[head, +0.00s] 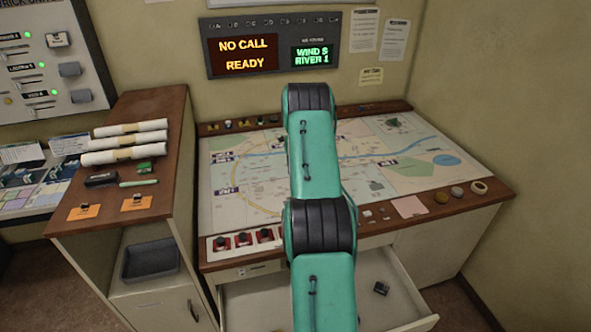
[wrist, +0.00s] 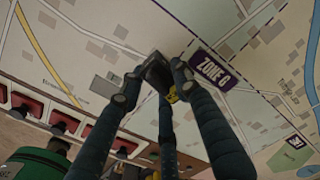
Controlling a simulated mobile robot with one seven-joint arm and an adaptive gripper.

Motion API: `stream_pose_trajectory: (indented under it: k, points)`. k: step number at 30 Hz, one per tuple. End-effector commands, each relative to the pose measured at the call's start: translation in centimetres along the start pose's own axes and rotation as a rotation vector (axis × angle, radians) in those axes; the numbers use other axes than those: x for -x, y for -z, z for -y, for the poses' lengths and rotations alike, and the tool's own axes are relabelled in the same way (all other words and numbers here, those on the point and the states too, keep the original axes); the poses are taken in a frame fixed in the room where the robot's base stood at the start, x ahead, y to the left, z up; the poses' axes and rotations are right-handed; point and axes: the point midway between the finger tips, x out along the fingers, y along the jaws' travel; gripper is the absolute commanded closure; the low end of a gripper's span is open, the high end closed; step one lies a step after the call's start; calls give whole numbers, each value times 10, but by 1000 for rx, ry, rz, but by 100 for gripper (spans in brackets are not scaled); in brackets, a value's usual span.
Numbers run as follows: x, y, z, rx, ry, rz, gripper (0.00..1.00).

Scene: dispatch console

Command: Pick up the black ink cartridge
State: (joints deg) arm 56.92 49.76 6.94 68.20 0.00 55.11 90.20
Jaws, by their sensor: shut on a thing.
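In the wrist view my gripper (wrist: 152,88) is shut on a small dark blocky thing (wrist: 157,70), which looks like the black ink cartridge. A small yellow patch shows beside it, between the fingers. The fingers partly cover it, and it is over the map by the purple "ZONE 6" label (wrist: 213,69). I cannot tell how high above the map it is. In the head view my arm hides the gripper and what it holds.
The map console (head: 250,160) has red switches (head: 243,239) along its front edge. Below, an open drawer (head: 400,305) holds a small dark item (head: 381,288). The left cabinet (head: 110,232) carries paper rolls (head: 125,143), a black item (head: 102,180) and orange cards (head: 84,212).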

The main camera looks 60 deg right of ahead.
Motion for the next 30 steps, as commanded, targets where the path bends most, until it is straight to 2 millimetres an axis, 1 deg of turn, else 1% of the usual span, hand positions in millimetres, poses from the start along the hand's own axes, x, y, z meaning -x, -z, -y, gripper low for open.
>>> stream_pose_trajectory:
  k: [3, 7, 30]
  points:
    - [2, 0, -7, 0, 0, 0, 94]
    - [2, 0, -11, 0, 1, 0, 94]
    - [2, 0, -12, 0, 1, 0, 94]
